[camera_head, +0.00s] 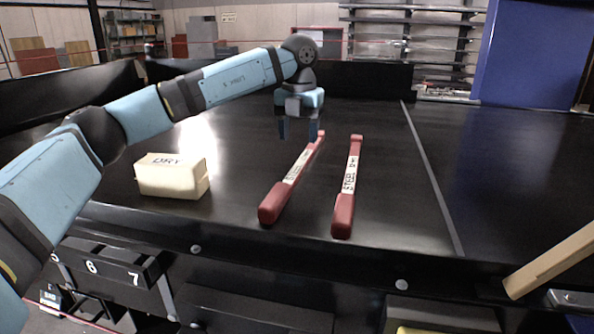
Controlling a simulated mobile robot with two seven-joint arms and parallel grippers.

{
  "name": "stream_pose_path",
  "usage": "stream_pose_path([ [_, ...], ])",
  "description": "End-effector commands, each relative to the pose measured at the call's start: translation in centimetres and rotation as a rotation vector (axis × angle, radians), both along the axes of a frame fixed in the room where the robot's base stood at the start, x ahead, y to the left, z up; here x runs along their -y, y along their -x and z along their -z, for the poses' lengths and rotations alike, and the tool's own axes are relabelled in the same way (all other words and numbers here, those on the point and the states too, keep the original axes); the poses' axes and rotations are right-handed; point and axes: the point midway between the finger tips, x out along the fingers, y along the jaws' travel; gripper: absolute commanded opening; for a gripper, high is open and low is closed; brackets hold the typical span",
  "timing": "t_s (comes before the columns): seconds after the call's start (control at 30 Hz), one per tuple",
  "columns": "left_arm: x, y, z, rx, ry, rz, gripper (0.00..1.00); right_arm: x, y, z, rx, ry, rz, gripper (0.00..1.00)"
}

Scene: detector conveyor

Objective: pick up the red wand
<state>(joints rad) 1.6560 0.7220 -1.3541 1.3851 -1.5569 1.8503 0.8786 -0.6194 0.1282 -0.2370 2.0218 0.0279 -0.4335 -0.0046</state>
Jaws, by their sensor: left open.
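Two red wands with white lettered labels lie on the black table. The left red wand (272,203) slants away to the upper right, its far end beneath my left gripper. The right red wand (344,212) lies nearly straight away from me. My left gripper (298,136) points down, open and empty, above the far part of the left wand. Its fingers overlap that wand's far end in the picture; I cannot tell whether they touch it. My right gripper is not in view.
A cream block marked DRY (172,176) sits left of the wands. The black table (400,240) is clear to the right, with a grey strip (430,170) along it. A tan board (552,262) is at the lower right. Numbered bins (110,268) are below the front edge.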

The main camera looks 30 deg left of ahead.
Motion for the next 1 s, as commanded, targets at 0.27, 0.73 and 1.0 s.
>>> stream_pose_path([
  [0.27, 0.0, 0.0, 3.2, 0.0, -0.001, 0.0, 0.57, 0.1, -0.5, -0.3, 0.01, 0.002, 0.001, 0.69],
  [0.73, -0.6, 0.6, 8.3, -0.001, 0.0, -0.001, 0.57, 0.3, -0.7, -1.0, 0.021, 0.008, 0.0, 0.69],
  [1.0, -0.6, 0.6, 8.4, 0.0, 0.0, -0.001, 0.46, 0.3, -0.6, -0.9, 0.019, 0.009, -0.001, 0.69],
])
